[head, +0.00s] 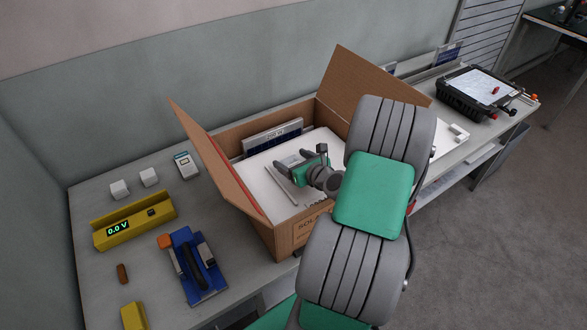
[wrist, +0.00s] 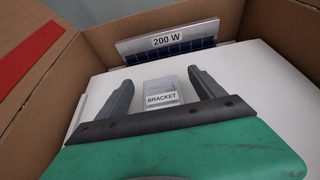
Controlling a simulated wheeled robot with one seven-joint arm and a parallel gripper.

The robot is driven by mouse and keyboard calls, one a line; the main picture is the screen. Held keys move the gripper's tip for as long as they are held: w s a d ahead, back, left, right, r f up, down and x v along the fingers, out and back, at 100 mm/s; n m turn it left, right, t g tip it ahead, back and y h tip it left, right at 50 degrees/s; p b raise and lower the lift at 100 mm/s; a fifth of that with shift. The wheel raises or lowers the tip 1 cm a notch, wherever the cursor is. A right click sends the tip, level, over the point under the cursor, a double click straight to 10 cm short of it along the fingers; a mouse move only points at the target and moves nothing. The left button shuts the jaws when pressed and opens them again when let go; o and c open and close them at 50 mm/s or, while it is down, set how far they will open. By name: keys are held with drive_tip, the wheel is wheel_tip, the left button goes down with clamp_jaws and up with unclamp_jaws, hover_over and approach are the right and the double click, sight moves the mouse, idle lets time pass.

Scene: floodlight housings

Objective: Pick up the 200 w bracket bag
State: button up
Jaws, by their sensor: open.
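The bracket bag (wrist: 162,92) is a small clear bag with a label reading BRACKET. In the wrist view it lies on a white surface inside the cardboard box, in front of a panel (wrist: 170,45) labelled 200 W. My gripper (wrist: 158,80) is open, with its two dark fingers on either side of the bag in the picture. I cannot tell how high the fingers are above it. In the head view my gripper (head: 298,160) is over the inside of the box, and the bag cannot be made out there.
The open cardboard box (head: 240,187) has raised flaps and walls around my gripper. A yellow meter (head: 134,222), a blue tool (head: 197,265) and small white items stand left of it on the bench (head: 95,280). A black-framed tablet case (head: 480,92) lies at the right.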

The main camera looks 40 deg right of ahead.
drive_tip(key=shift+x, duration=0.75)
drive_tip(key=shift+r, duration=0.1)
drive_tip(key=c, duration=1.6)
